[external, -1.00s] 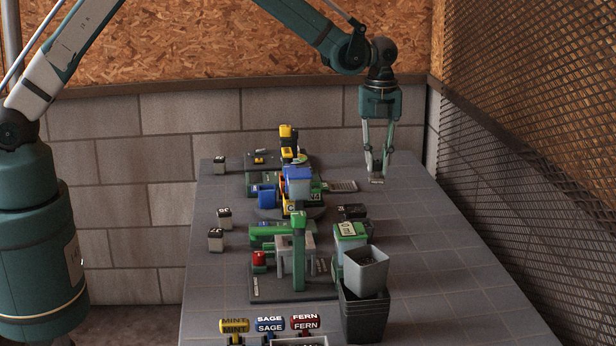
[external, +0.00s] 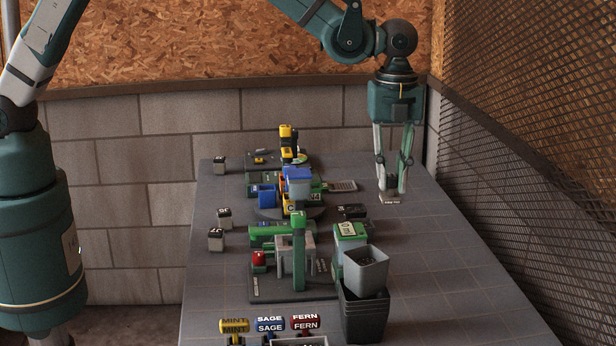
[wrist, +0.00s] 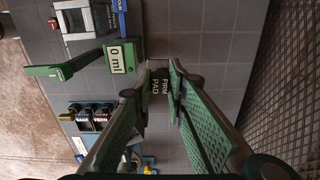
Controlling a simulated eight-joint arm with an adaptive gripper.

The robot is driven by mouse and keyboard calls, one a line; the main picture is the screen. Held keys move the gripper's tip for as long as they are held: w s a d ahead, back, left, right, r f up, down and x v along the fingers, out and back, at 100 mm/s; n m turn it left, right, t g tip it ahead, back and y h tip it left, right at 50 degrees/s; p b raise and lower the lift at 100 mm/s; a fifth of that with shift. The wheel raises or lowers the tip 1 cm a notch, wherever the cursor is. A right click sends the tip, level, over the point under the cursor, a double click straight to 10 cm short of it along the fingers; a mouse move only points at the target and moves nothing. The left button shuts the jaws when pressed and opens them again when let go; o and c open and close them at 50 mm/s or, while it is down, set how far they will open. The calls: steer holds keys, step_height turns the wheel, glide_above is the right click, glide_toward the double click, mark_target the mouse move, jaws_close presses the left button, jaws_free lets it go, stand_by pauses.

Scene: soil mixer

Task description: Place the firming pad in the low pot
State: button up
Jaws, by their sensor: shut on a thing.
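My gripper (external: 391,192) is shut on the firming pad (external: 390,200), a small grey block low between the fingertips. In the wrist view the dark pad (wrist: 159,90) shows its "FIRM PAD" lettering between the green fingers. The gripper points down over the right side of the table, behind and to the right of the pots. A light grey square pot (external: 366,270) sits tilted in a dark pot stack (external: 363,316) at the front. I cannot tell which pot is the low one.
A green box marked "0 ml" (external: 349,235) stands behind the pots. A green and grey press (external: 298,245) is left of it. A dark labelled block (external: 352,212) lies left of my gripper. Bare table (external: 450,265) spreads to the right, bounded by a mesh wall (external: 540,130).

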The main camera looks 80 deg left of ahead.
step_height(320, 180, up, 5)
steer(key=p, duration=0.2)
glide_above(362, 267)
steer(key=a, duration=0.4)
steer(key=shift+w+r+n, duration=0.15)
steer(key=shift+w+n, duration=0.15)
steer(key=shift+w, duration=0.15)
steer(key=shift+f, duration=3.15)
steer(key=shift+f, duration=0.1)
steer(key=shift+f+p, duration=0.3)
steer(key=shift+f, duration=1.45)
steer(key=shift+f, duration=0.25)
steer(key=o, duration=0.9)
steer(key=shift+r, duration=0.1)
